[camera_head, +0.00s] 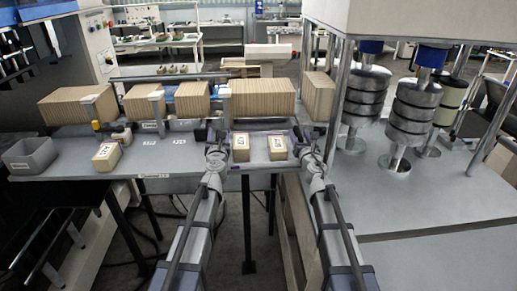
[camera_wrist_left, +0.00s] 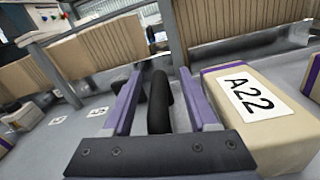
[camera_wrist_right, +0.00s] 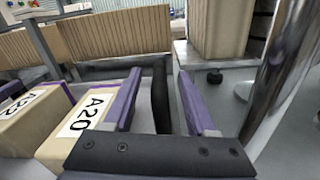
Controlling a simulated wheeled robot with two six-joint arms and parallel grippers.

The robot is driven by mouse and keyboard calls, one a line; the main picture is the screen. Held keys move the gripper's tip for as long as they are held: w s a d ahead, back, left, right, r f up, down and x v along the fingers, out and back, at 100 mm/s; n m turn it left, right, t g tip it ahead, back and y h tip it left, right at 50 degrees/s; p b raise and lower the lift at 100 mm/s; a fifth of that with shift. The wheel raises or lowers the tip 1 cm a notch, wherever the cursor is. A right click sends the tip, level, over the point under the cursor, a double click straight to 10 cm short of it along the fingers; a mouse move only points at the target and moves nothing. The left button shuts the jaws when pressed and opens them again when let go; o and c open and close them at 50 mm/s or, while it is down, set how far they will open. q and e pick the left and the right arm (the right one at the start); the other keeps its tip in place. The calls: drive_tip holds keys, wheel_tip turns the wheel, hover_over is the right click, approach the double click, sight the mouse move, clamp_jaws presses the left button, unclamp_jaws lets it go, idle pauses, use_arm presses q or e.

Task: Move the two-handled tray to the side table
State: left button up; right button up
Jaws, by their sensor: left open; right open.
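The tray (camera_head: 259,153) lies on the grey bench ahead of me and carries two tan labelled boxes, a left one (camera_head: 240,148) and a right one (camera_head: 277,148). They read A22 (camera_wrist_left: 255,100) and A20 (camera_wrist_right: 88,115) in the wrist views. My left gripper (camera_head: 215,150) is open at the tray's left end, with a black handle (camera_wrist_left: 159,100) between its purple-lined fingers. My right gripper (camera_head: 309,158) is open at the right end, with the other black handle (camera_wrist_right: 160,95) between its fingers. I cannot tell whether any finger touches a handle.
A grey table (camera_head: 430,195) on the right carries stacked metal discs (camera_head: 410,110) on posts. Corrugated brown blocks (camera_head: 263,100) line the back of the bench. To the left are another labelled box (camera_head: 106,157) and a grey bin (camera_head: 30,157). I cannot tell which surface is the side table.

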use_arm(q)
drive_tip(key=shift+w, duration=0.25)
use_arm(e)
drive_tip(key=shift+w, duration=0.25)
use_arm(q)
drive_tip(key=shift+s, duration=0.1)
drive_tip(key=shift+c, duration=0.4)
use_arm(e)
drive_tip(key=shift+s, duration=0.1)
drive_tip(key=shift+c, duration=0.4)
use_arm(q)
clamp_jaws()
use_arm(e)
clamp_jaws()
